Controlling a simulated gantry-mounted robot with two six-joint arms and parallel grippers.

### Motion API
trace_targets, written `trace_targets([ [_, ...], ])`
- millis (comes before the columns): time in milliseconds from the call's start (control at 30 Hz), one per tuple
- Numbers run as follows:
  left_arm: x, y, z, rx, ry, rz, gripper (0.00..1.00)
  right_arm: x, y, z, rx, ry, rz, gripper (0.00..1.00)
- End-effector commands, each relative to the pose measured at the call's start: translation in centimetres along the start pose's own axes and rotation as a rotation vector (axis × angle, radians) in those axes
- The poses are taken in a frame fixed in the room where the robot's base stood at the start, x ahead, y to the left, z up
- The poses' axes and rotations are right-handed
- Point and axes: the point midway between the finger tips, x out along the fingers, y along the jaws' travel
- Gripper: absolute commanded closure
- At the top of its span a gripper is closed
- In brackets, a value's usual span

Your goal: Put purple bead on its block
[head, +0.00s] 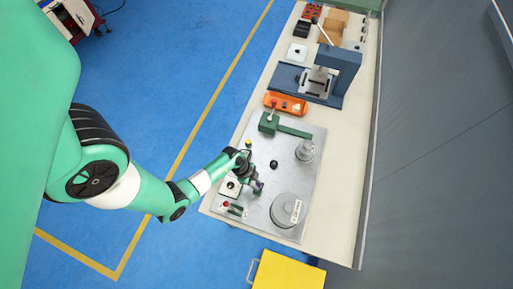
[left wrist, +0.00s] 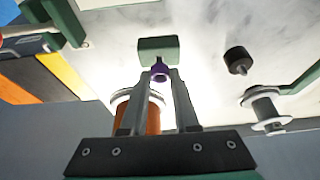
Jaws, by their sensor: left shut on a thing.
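My left gripper (head: 258,188) is over the left part of the grey metal plate in the head view. In the left wrist view its two fingers (left wrist: 160,76) are shut on the small purple bead (left wrist: 159,70). The bead also shows as a dark purple spot at the fingertips in the head view (head: 260,186). A green block (left wrist: 158,50) appears just past the bead in the left wrist view; I cannot tell whether they touch. Behind the fingers is an orange-brown coil (left wrist: 152,120) with a pale rim, partly hidden. My right gripper is not in view.
The metal plate (head: 275,160) carries a grey cylinder (head: 286,210), a smaller stepped post (head: 305,150), a black knob (head: 274,164) and a green lever unit (head: 268,123). An orange tray (head: 286,105) and a blue press (head: 340,70) stand farther back.

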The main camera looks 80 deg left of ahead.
Motion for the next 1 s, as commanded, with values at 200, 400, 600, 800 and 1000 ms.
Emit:
trace_targets([
  [200,0.7,0.0,0.3,0.000,0.000,0.000,1.00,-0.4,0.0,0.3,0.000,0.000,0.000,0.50],
  [400,1.3,0.0,0.5,0.000,0.000,0.001,1.00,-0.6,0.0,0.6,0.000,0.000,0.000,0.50],
  [600,1.8,0.0,0.7,0.000,0.000,0.000,1.00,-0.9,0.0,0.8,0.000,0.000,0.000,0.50],
  [800,1.8,0.0,0.7,0.000,0.000,0.000,0.44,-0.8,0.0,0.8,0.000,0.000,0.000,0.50],
  [1000,1.8,0.0,0.7,0.000,0.000,0.000,0.36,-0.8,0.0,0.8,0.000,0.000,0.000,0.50],
])
